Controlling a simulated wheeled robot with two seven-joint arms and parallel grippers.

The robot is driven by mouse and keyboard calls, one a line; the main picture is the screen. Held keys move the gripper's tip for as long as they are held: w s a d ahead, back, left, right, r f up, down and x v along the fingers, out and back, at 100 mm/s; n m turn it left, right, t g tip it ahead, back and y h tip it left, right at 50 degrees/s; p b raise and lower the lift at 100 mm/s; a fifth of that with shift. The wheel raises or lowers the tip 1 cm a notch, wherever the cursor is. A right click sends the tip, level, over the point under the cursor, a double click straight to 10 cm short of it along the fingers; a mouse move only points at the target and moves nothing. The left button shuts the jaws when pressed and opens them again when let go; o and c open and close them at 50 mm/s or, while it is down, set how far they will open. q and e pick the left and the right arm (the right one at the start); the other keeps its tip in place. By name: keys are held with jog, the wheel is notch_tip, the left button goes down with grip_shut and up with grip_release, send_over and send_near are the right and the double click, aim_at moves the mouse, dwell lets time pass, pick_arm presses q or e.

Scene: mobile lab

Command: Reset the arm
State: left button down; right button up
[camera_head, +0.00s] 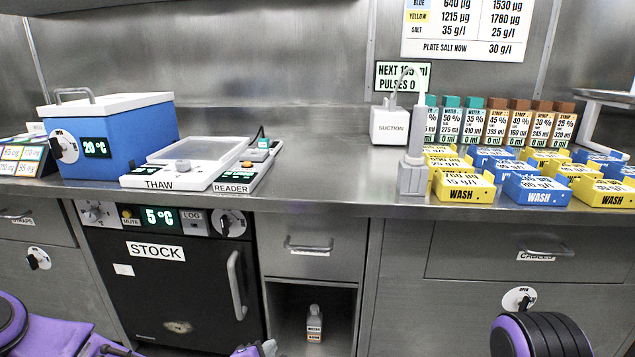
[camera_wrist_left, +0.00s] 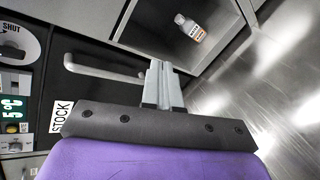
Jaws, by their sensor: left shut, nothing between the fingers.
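My left arm, purple, comes in at the lower left of the head view. Only the tip of my left gripper (camera_head: 268,347) shows at the bottom edge, low in front of the cabinets. In the left wrist view the fingers of my left gripper (camera_wrist_left: 162,82) are together with nothing between them. The stock fridge handle (camera_wrist_left: 105,68) and the open cubby with a small water bottle (camera_wrist_left: 190,28) lie beyond the fingers. A purple and black part of my right arm shows at the lower right of the head view. My right gripper is out of sight.
The black stock fridge (camera_head: 180,290) is shut, with a vertical handle (camera_head: 237,285). On the counter (camera_head: 320,160) stand a blue cooler box (camera_head: 115,135), a thaw plate (camera_head: 185,165), a suction unit (camera_head: 390,125) and several yellow and blue trays at right. The counter middle is clear.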

pick_arm(q)
jog(key=s+a+f+m+g+y, duration=0.1)
jog(key=s+a+f+m+g, duration=0.15)
jog(key=s+f+m, duration=0.45)
jog(key=s+a+f+m+g+y, duration=0.1)
jog(key=s+a+f+m+g, duration=0.15)
jog(key=s+f, duration=0.65)
jog(key=s+a+f+m+g+y, duration=0.2)
jog(key=s+a+m, duration=0.1)
jog(key=s+a, duration=0.4)
jog(key=s+a+f+m+g+y, duration=0.1)
jog(key=s+a+f+m+g, duration=0.15)
jog(key=s+a, duration=0.55)
notch_tip(320, 180, up, 24)
jog(key=d+p, duration=0.2)
jog(key=p, duration=2.1)
jog(key=shift+s+d+n, duration=0.3)
jog(key=shift+s+d, duration=0.05)
jog(key=shift+s, duration=0.1)
jog(key=shift+r, duration=0.1)
